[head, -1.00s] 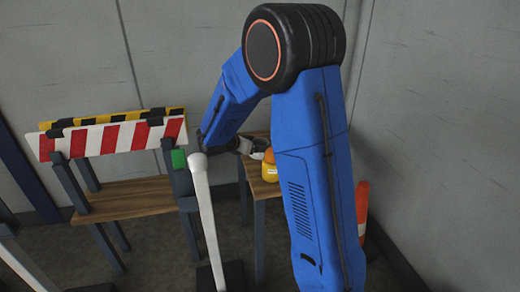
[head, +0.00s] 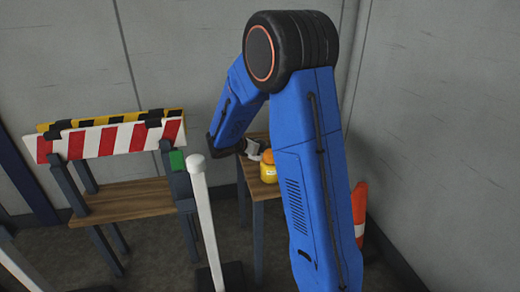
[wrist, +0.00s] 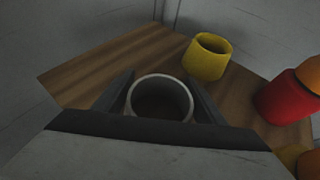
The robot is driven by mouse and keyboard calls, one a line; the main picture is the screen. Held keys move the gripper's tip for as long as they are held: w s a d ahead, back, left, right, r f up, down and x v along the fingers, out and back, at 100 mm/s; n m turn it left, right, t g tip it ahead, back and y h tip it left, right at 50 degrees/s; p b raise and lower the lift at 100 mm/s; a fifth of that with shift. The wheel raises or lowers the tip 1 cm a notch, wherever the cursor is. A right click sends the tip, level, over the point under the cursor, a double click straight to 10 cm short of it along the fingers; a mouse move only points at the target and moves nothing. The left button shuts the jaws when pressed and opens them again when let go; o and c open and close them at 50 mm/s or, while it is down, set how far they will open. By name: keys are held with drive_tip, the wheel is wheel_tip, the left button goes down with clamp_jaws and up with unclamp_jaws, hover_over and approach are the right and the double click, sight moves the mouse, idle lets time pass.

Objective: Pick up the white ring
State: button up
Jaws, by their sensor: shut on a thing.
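The white ring (wrist: 160,82) shows in the wrist view as a short open tube, seen from above at an angle. My gripper (wrist: 161,98) is shut on it, with one dark finger on each side of the ring. The ring is over the wooden table top (wrist: 95,68); I cannot tell whether it touches the wood. In the head view my gripper (head: 252,147) is partly in sight behind my blue arm, above the small wooden table (head: 257,190). The ring cannot be made out clearly there.
A yellow ring (wrist: 207,57) stands behind the white ring. A red piece (wrist: 288,97) with an orange top is at the right. A white post (head: 206,215) and a red-and-white striped barrier (head: 105,138) stand left of the table. An orange-and-white cone (head: 360,210) is right of my arm.

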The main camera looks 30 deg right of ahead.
drive_tip(key=shift+r, duration=0.1)
wheel_tip(320, 180, up, 10)
drive_tip(key=shift+f, duration=0.1)
idle(0.3)
drive_tip(key=shift+d, duration=0.1)
